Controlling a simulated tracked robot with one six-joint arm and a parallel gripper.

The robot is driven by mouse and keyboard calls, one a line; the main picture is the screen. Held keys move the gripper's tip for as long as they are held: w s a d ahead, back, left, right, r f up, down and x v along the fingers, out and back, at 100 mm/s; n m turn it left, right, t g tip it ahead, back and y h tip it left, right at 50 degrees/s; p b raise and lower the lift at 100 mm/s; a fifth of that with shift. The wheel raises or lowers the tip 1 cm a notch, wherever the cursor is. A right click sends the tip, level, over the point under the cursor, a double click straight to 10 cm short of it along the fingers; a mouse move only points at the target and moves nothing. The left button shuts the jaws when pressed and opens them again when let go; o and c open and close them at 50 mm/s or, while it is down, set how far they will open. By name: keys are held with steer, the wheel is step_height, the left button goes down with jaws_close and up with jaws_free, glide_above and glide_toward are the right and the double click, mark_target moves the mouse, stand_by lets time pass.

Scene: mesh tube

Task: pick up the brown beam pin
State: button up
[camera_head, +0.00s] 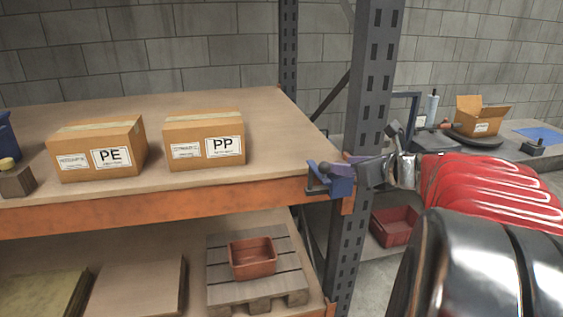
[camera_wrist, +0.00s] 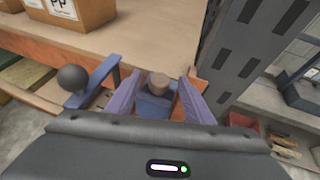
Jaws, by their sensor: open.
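The brown beam pin (camera_wrist: 158,80) shows in the wrist view as a short tan-brown cylinder end standing on a blue holder (camera_wrist: 155,105). My gripper (camera_wrist: 161,88) is open, with one purple finger on each side of the pin. Whether either finger touches it, I cannot tell. In the head view my gripper (camera_head: 343,166) is at the right end of the orange shelf beam, at the blue holder (camera_head: 341,183). The pin cannot be made out there.
A dark ball on a blue lever (camera_wrist: 73,78) stands left of my fingers. The grey rack upright (camera_head: 364,120) is close on the right. Cartons marked PE (camera_head: 100,148) and PP (camera_head: 205,140) stand on the wooden shelf (camera_head: 270,130); the shelf's right part is clear.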

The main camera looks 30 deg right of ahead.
steer(key=shift+c, duration=0.5)
steer(key=c, duration=1)
steer(key=shift+r, duration=0.1)
step_height(320, 180, up, 10)
steer(key=shift+f, duration=0.1)
